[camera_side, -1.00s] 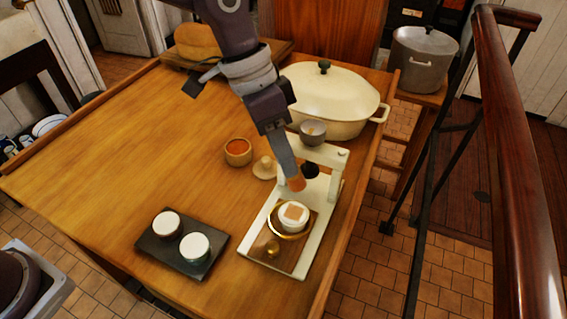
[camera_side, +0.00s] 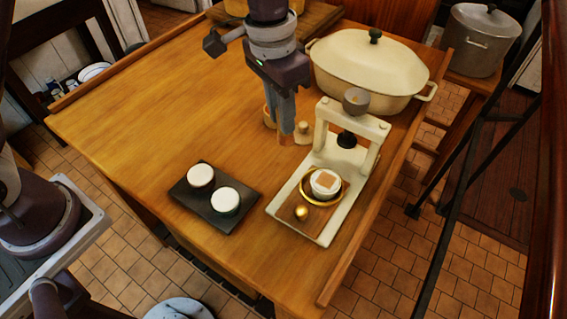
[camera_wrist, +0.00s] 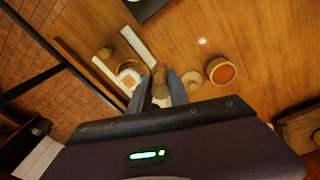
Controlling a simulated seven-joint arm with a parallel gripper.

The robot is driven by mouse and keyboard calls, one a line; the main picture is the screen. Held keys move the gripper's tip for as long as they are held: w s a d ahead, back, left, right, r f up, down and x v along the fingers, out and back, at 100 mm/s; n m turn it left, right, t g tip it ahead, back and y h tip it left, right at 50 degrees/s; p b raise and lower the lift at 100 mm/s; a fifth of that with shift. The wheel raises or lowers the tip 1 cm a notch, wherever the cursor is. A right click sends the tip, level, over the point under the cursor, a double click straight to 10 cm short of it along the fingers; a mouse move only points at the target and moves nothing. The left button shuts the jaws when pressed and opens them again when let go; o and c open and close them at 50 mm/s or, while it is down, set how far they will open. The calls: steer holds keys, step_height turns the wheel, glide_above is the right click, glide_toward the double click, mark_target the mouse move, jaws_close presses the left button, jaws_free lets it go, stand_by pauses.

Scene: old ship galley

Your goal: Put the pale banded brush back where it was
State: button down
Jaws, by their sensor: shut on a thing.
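My gripper (camera_side: 283,134) points down over the table, its fingers shut on the brush (camera_side: 283,141). Only a short tan-brown end of the brush shows below the fingertips; any banding is hidden. In the wrist view the brush (camera_wrist: 159,77) shows between the fingertips (camera_wrist: 160,88), with a paler part nearer the palm. Just right of it in the side view is a small pale wooden piece with a round base and a knob (camera_side: 303,129). It also shows in the wrist view (camera_wrist: 192,82). I cannot tell the height of the brush above the table.
A dark tray (camera_side: 178,190) holds two white-topped cups. A wooden bowl with orange contents (camera_wrist: 222,71) is close by. A cream pot (camera_side: 360,72) stands behind.

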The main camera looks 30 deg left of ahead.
steer(key=shift+n+y, duration=0.5)
steer(key=shift+n, duration=0.3)
steer(key=a+f, duration=0.1)
steer(key=f, duration=0.5)
steer(key=a+f, duration=0.1)
steer(key=f, duration=0.3)
steer(key=shift+a, duration=0.3)
steer(key=shift+f, duration=0.15)
steer(key=c, duration=1.2)
jaws_free()
steer(key=shift+c, duration=0.2)
